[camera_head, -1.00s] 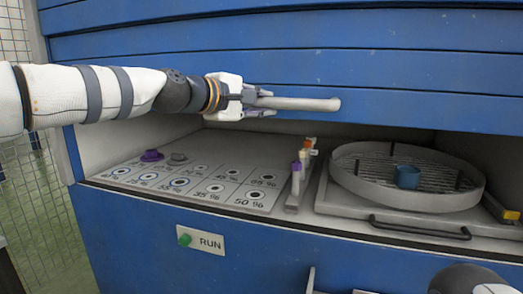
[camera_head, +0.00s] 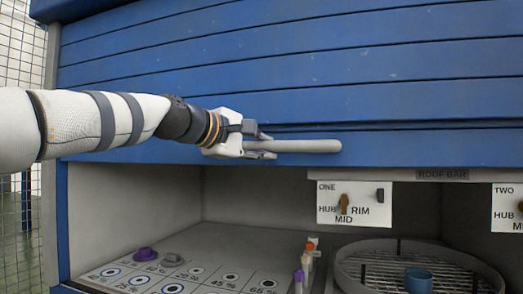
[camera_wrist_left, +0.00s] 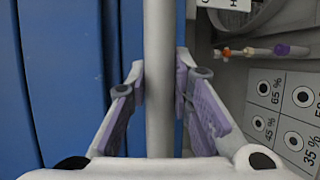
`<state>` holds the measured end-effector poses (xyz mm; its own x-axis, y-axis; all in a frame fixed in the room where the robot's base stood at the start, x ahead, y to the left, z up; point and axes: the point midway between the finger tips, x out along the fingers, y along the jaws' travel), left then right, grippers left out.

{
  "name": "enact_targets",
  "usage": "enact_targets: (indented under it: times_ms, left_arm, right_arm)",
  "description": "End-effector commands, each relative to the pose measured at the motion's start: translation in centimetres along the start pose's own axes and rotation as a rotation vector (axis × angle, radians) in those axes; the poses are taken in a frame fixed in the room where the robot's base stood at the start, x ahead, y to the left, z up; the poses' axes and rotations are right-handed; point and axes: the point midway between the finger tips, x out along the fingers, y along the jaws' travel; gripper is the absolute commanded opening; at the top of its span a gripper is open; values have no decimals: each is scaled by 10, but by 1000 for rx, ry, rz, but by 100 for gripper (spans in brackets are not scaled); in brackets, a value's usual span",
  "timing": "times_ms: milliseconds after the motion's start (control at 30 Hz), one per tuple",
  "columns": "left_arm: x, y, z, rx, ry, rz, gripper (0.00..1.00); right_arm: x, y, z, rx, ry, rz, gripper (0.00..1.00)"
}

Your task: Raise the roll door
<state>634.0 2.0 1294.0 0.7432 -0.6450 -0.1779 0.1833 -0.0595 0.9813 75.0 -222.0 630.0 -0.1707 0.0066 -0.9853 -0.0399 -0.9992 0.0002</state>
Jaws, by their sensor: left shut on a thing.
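The blue slatted roll door (camera_head: 300,75) covers the upper part of the head view. Its lower edge is up, leaving the compartment below open. A pale grey bar handle (camera_head: 310,146) runs along the door near its bottom edge. My left gripper (camera_head: 262,147) is shut on this handle near its left end. In the left wrist view, the handle (camera_wrist_left: 159,60) passes between the purple-padded fingers (camera_wrist_left: 160,85), with the blue slats (camera_wrist_left: 60,80) behind it. My right gripper is not in view.
A wire fence (camera_head: 20,130) stands at far left.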

Motion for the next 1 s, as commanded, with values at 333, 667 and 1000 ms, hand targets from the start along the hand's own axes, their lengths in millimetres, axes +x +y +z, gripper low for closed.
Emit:
enact_targets:
  times_ms: [333,667,1000]
  left_arm:
    - [0,0,-1,-2,2,1,41]
    - [-14,0,-2,-1,2,0,41]
    - [-98,0,0,-1,1,3,41]
  right_arm:
    - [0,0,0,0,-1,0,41]
    - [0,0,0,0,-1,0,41]
    - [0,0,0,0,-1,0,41]
